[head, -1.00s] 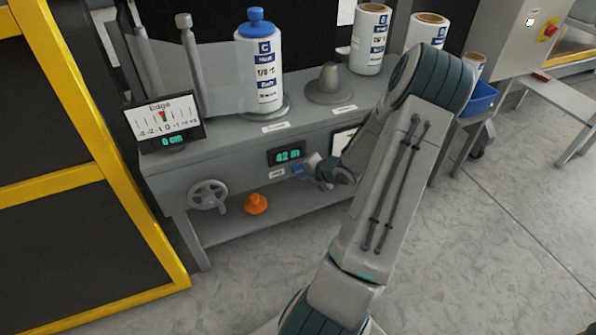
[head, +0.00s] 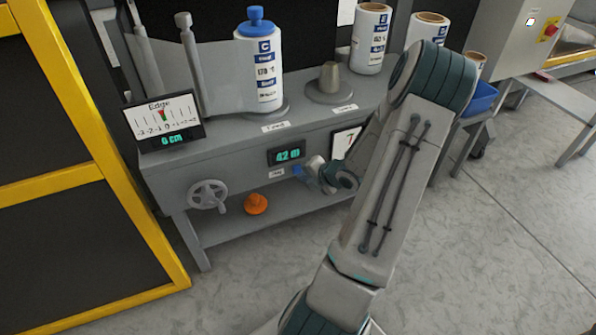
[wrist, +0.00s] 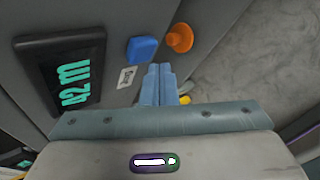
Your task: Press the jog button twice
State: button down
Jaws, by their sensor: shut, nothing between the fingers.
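The blue jog button (wrist: 142,49) sits on the front face of the grey machine, beside a small label. In the head view the button (head: 297,171) shows just left of my gripper (head: 311,170). In the wrist view my gripper (wrist: 158,72) is shut and empty, its blue-grey fingertips pointing toward the machine front, close to the button's lower right. The fingertips look apart from the button, though the exact gap is hard to tell. The counter display (head: 286,154) above the button reads 42 m, and it also shows in the wrist view (wrist: 62,72).
An orange knob (head: 256,204) and a handwheel (head: 208,195) are on the machine front, left of the button. An edge gauge (head: 163,121) reads 0 cm. A labelled roll (head: 258,75) stands on top. Yellow-framed guarding (head: 125,170) is at left. Floor is clear at lower right.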

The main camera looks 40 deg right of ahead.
jog(key=s, duration=0.2)
jog(key=s+a, duration=0.1)
jog(key=s, duration=0.2)
jog(key=shift+a+b, duration=0.1)
jog(key=shift+b, duration=0.3)
dwell(2.4)
jog(key=s+n+p, duration=0.1)
jog(key=n+p, duration=0.2)
jog(key=n, duration=0.9)
jog(key=s+n+p, duration=0.1)
jog(key=n+p, duration=0.2)
jog(key=n, duration=0.9)
jog(key=s+a+n+p, duration=0.1)
jog(key=n+p, duration=0.2)
jog(key=n, duration=0.8)
jog(key=shift+s+n, duration=0.3)
jog(key=shift+n, duration=0.1)
jog(key=shift+w, duration=0.1)
